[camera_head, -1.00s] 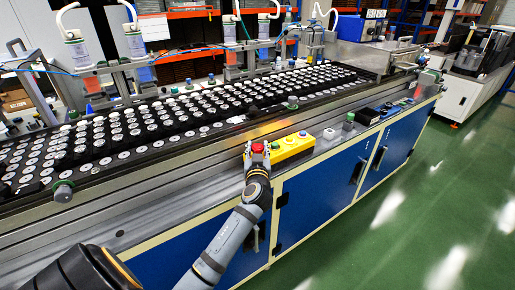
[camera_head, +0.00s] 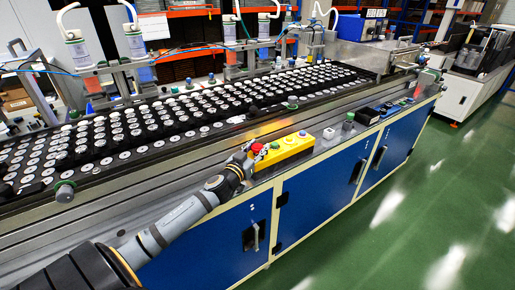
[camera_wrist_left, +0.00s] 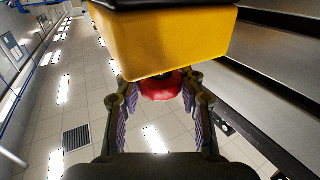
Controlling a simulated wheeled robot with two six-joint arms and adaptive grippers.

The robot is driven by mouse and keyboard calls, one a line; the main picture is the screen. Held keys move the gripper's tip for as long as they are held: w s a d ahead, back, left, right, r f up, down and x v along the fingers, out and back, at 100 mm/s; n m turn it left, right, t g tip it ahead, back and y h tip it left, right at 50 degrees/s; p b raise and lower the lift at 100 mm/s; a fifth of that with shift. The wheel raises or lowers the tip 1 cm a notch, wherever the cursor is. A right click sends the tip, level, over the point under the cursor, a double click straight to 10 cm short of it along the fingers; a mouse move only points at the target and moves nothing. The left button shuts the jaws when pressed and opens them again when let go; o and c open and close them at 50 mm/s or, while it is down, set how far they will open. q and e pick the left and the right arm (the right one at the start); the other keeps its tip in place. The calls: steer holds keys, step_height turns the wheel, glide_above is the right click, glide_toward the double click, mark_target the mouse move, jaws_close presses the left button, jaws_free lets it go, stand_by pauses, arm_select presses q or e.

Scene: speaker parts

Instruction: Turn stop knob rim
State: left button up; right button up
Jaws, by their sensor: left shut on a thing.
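The red stop knob (camera_head: 258,149) sits at the left end of the yellow control box (camera_head: 291,149) on the machine's front ledge. In the left wrist view the red knob (camera_wrist_left: 160,87) lies between the two fingers, just below the yellow box (camera_wrist_left: 175,42). My left gripper (camera_head: 252,149) is shut on the knob's rim, reaching in from the lower left. The fingers also show in the left wrist view (camera_wrist_left: 160,98), one on each side of the knob. The gripper hides part of the knob in the head view. My right gripper is not in view.
Behind is a tray of many round speaker parts (camera_head: 180,115). Blue cabinet doors (camera_head: 318,196) lie below; the green floor (camera_head: 410,220) is clear.

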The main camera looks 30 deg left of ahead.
arm_select(q)
steer(key=shift+m+h, duration=0.7)
steer(key=shift+h, duration=0.7)
steer(key=o, duration=1.2)
step_height(320, 180, up, 10)
